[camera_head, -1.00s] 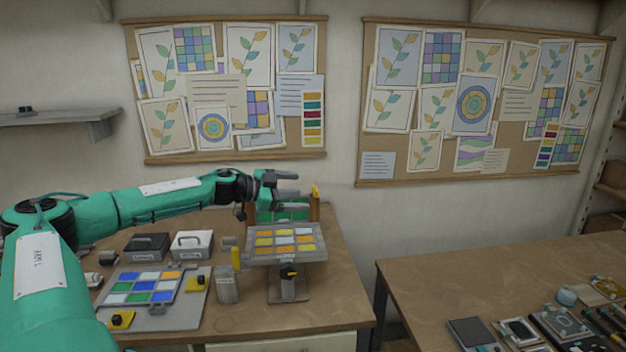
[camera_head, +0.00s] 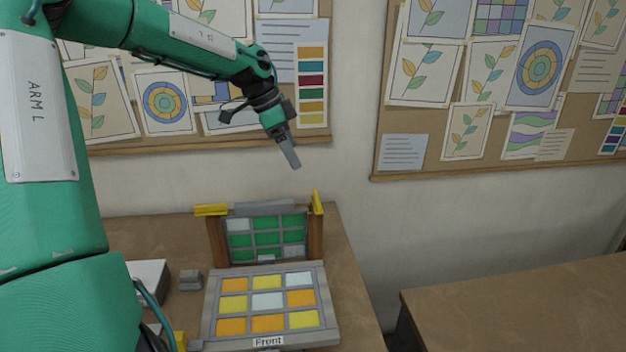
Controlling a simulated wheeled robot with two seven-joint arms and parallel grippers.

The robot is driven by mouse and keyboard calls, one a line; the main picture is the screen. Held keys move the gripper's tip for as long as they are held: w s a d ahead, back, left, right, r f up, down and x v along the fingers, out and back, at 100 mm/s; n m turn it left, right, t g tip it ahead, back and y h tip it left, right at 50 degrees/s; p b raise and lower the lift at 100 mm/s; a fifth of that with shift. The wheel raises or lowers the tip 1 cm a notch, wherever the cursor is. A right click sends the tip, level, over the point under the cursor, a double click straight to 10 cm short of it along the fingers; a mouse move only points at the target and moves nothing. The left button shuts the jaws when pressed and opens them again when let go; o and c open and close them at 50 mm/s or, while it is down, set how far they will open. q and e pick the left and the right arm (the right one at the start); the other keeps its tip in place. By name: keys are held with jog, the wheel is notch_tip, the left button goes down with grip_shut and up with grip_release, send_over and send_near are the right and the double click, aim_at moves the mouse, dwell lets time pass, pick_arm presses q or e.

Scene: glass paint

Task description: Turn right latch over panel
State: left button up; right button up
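A panel with green and pale panes (camera_head: 265,238) stands upright in a frame between two wooden posts at the back of the table. The right latch (camera_head: 317,202) is a yellow bar on top of the right post, seen nearly end-on and rising to a point. The left latch (camera_head: 211,210) is a yellow bar lying sideways on top of the left post. My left gripper (camera_head: 293,163) points down above and slightly left of the right latch, apart from it. Its fingers overlap in this view, so its opening cannot be told. My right gripper is not in view.
A grey tray labelled Front (camera_head: 268,342) with orange, yellow and pale panes lies before the frame. A small grey block (camera_head: 190,280) sits left of it. A second table (camera_head: 520,305) is at right. Pinboards (camera_head: 345,172) hang on the wall behind.

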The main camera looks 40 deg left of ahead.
pick_arm(q)
jog(key=p, duration=0.3)
send_near(316, 197)
jog(key=x, duration=0.7)
jog(key=shift+r, duration=0.1)
jog(key=shift+x, duration=0.75)
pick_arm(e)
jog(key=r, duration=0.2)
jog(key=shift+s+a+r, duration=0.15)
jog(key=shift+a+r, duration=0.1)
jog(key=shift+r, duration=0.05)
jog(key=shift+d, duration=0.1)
pick_arm(q)
jog(key=shift+c, duration=1.1)
jog(key=c, duration=0.8)
jog(key=shift+o, duration=0.2)
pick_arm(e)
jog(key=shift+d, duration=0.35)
